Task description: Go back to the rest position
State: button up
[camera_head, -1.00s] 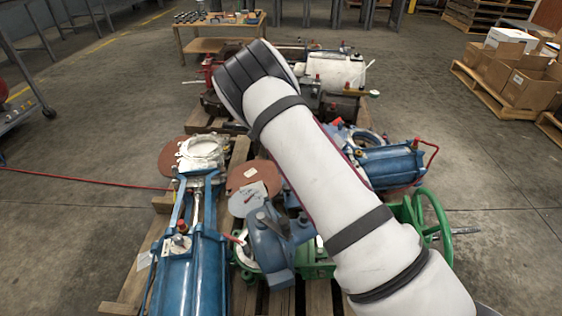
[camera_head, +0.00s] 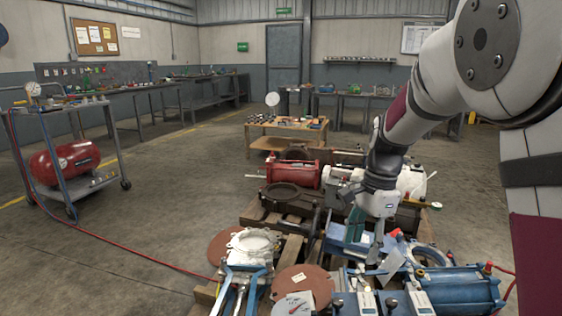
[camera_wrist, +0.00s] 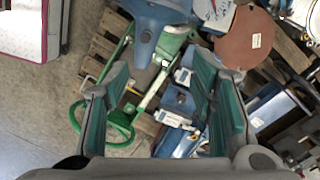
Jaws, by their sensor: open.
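My gripper (camera_head: 368,240) hangs pointing down over the loaded pallet in the head view. In the wrist view its green-padded fingers stand wide apart, and the gripper (camera_wrist: 160,102) is open and empty. Below the fingers lie blue valve and cylinder parts, a green handwheel (camera_wrist: 120,122) and a brown disc (camera_wrist: 245,38). In the head view a blue cylinder (camera_head: 458,290) lies to the right of the gripper. I cannot tell how far the fingertips are from the parts beneath them.
A low wooden table (camera_head: 285,133) with small items stands behind the pallet. A cart with a red tank (camera_head: 64,158) stands at the left, its red hose crossing the floor to the pallet. The floor (camera_head: 165,190) between cart and pallet is mostly clear.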

jog(key=s+r+n, duration=0.4)
jog(key=s+r, duration=0.1)
jog(key=s, duration=0.5)
jog(key=s+r+n, duration=0.3)
jog(key=s+r, duration=0.1)
jog(key=s, duration=0.6)
jog(key=s+d+f+n+h, duration=0.15)
jog(key=s+n, duration=0.25)
jog(key=s, duration=0.5)
jog(key=s+f+n, duration=0.2)
jog(key=s+n, duration=0.1)
jog(key=s, duration=0.5)
notch_tip(320, 180, up, 39)
jog(key=t+p, duration=0.4)
jog(key=p, duration=3.3)
jog(key=shift+r+t, duration=0.15)
jog(key=shift+t, duration=0.25)
jog(key=shift+w+d, duration=0.1)
